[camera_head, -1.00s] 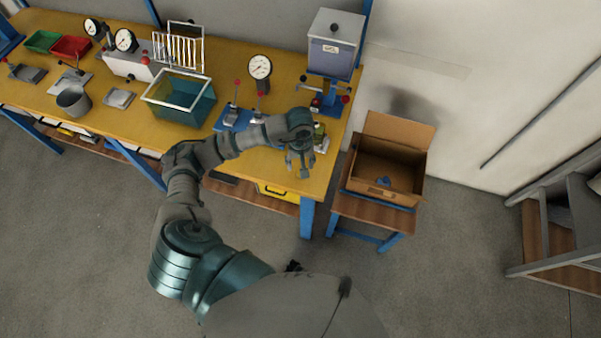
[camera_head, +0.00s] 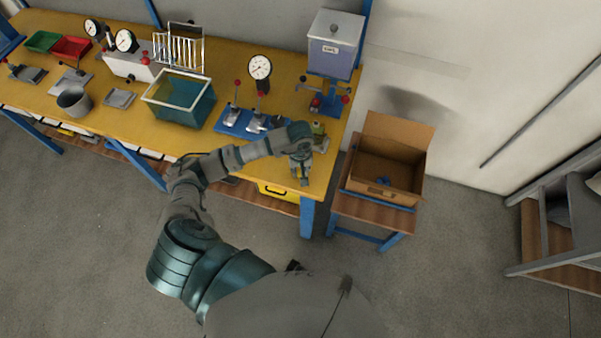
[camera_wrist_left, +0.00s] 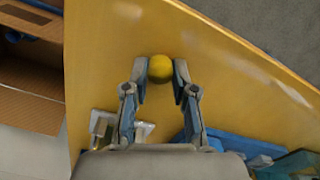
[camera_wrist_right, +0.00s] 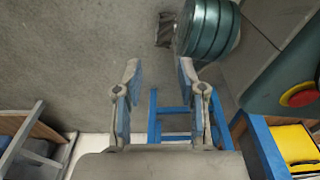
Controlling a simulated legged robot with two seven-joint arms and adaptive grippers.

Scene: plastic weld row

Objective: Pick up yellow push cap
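The yellow push cap (camera_wrist_left: 160,69) shows as a small round yellow piece in the left wrist view, over the yellow tabletop. My left gripper (camera_wrist_left: 160,72) has its two fingertips on either side of the cap, and both appear to touch it. In the head view my left gripper (camera_head: 304,181) points down at the front right corner of the bench, and the cap is hidden there. My right gripper (camera_wrist_right: 158,72) is open and empty, with floor behind it in the right wrist view.
The yellow workbench (camera_head: 120,125) carries a teal bin (camera_head: 181,98), a blue fixture (camera_head: 240,122) and a press (camera_head: 326,92) near the left arm. An open cardboard box (camera_head: 388,165) stands on a low stand right of the bench. The floor in front is clear.

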